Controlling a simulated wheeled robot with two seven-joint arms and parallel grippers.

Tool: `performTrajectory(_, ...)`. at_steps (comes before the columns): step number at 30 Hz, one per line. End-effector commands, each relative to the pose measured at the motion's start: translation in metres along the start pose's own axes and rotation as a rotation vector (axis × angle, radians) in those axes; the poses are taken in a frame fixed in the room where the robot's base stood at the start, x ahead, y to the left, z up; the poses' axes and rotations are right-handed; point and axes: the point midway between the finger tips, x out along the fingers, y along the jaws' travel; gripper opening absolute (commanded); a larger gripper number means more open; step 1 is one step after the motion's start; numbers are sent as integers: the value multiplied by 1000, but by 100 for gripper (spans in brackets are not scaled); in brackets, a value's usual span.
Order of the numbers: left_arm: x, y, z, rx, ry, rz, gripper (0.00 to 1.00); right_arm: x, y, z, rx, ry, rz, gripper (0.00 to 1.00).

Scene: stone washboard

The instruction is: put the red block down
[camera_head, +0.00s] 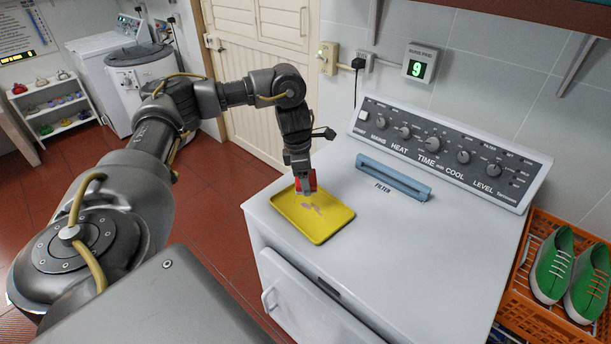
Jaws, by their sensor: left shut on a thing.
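The red block (312,180) is between the fingers of my left gripper (306,190), partly hidden by them. My left arm comes in from the left and bends down so that the gripper points downward. The gripper is shut on the block, over the back part of a yellow tray (325,230). I cannot tell whether the block touches the tray. The tray lies on the left part of the white machine's top (400,245) and has small pale marks or bits in its middle. My right gripper is not in view.
A blue filter handle (395,180) and a control panel with knobs (440,145) stand at the back of the machine. An orange crate (535,318) with green shoes (552,265) is at the right. The machine's top right of the tray is clear. A small shelf (55,105) stands far left.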

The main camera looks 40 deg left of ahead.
Motion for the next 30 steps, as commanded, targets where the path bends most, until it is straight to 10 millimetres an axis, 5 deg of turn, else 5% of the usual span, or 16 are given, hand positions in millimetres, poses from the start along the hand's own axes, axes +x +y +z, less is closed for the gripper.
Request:
performTrajectory(19,-1,3,9,9,-2,2,43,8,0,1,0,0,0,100)
performTrajectory(26,-12,-12,64,128,-3,-11,43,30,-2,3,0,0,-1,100)
performTrajectory(30,-23,-52,108,286,-1,-35,43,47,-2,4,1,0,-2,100)
